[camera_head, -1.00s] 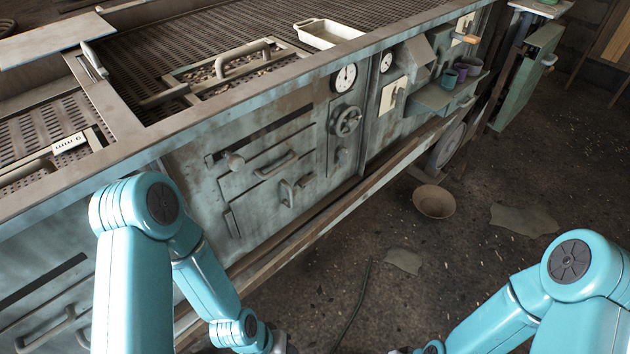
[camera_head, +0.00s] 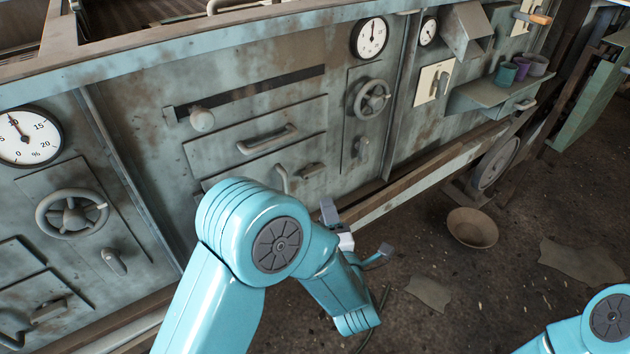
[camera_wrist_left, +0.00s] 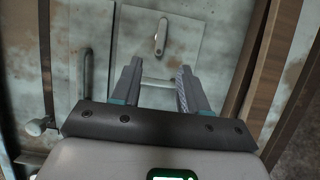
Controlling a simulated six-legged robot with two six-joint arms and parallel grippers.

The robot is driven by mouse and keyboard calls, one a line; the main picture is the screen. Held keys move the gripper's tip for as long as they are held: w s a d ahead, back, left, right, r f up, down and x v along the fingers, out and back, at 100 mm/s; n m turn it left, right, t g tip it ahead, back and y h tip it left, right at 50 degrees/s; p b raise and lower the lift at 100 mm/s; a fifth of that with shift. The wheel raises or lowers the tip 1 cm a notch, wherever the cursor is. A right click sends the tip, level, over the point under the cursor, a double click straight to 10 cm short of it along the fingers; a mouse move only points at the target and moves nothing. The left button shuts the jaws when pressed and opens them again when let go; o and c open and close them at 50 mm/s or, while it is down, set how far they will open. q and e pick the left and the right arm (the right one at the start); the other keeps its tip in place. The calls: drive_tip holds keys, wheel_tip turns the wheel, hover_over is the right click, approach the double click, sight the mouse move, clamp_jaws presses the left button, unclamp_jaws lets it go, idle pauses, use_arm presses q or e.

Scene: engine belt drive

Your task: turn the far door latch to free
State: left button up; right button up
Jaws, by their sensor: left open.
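The far door latch (camera_head: 312,170) is a small grey lever on the lower door (camera_head: 240,183), right of its bar handle (camera_head: 283,180). In the left wrist view the latch (camera_wrist_left: 160,37) points up the picture, beyond the fingertips, with nothing touching it. The bar handle (camera_wrist_left: 157,82) shows between the fingers there; I cannot tell the distance to it. My left gripper (camera_head: 354,234) is open and empty, below and right of the latch in the head view; its fingers (camera_wrist_left: 158,75) also show in the wrist view. My right gripper is out of view.
A drawer handle (camera_head: 268,140) and slider knob (camera_head: 202,120) sit above the door. A handwheel (camera_head: 370,98) and another lever (camera_head: 361,148) are to the right. A rail (camera_head: 410,185) runs along the cabinet's foot. A bowl (camera_head: 472,228) stands on the floor.

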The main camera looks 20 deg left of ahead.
sight(314, 175)
use_arm(q)
drive_tip(key=x, duration=1.2)
drive_tip(key=shift+w+a+f, duration=0.1)
drive_tip(key=shift+w+a, duration=0.05)
drive_tip(key=shift+a, duration=0.05)
clamp_jaws()
